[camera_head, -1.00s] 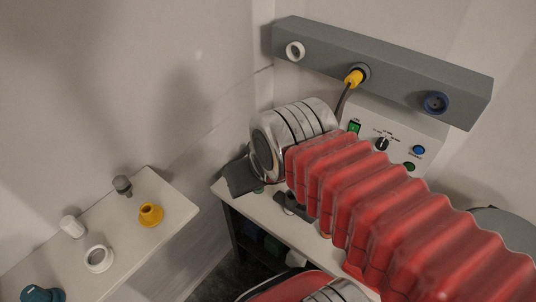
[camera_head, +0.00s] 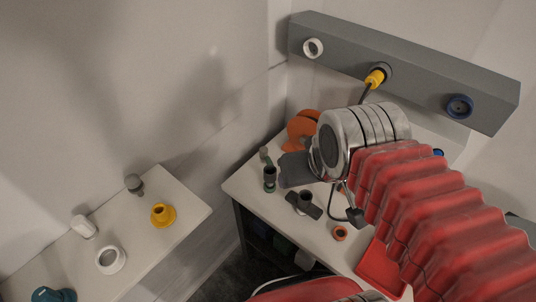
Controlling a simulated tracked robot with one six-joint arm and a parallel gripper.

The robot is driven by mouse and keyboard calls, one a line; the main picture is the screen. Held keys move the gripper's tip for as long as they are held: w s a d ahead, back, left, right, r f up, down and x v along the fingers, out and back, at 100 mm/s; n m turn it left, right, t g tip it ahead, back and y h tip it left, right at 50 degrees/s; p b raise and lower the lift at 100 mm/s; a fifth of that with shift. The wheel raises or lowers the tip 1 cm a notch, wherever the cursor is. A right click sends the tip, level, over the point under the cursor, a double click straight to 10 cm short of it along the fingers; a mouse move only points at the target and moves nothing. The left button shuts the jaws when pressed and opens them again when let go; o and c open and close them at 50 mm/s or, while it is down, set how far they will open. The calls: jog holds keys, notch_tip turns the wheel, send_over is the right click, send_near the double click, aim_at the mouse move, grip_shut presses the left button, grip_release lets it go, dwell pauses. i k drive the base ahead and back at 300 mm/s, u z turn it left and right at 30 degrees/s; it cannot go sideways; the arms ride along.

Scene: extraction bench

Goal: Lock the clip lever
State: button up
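My gripper (camera_head: 325,192) hangs over the bench at the end of my arm. Two dark jaws show apart, one on the left and one lower right, with nothing seen held between them. A dark bar-like part with a pale round piece (camera_head: 303,204) lies on the bench just below and between the jaws. It may be the clip lever, but its position, locked or not, cannot be told. I cannot tell whether a jaw touches it.
The bench (camera_head: 246,190) also bears a green-and-dark fitting (camera_head: 269,179), an orange rounded object (camera_head: 301,127), a small red ring (camera_head: 340,232) and a red tray (camera_head: 381,270). A grey wall rail (camera_head: 420,75) runs behind. A side shelf (camera_head: 185,220) holds a yellow fitting (camera_head: 163,215).

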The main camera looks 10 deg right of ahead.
aim_at(264, 150)
jog(key=k, duration=1.3)
jog(key=u, duration=0.25)
jog(key=i, duration=0.9)
jog(key=u, duration=0.45)
jog(key=i, duration=0.95)
jog(key=z, duration=0.1)
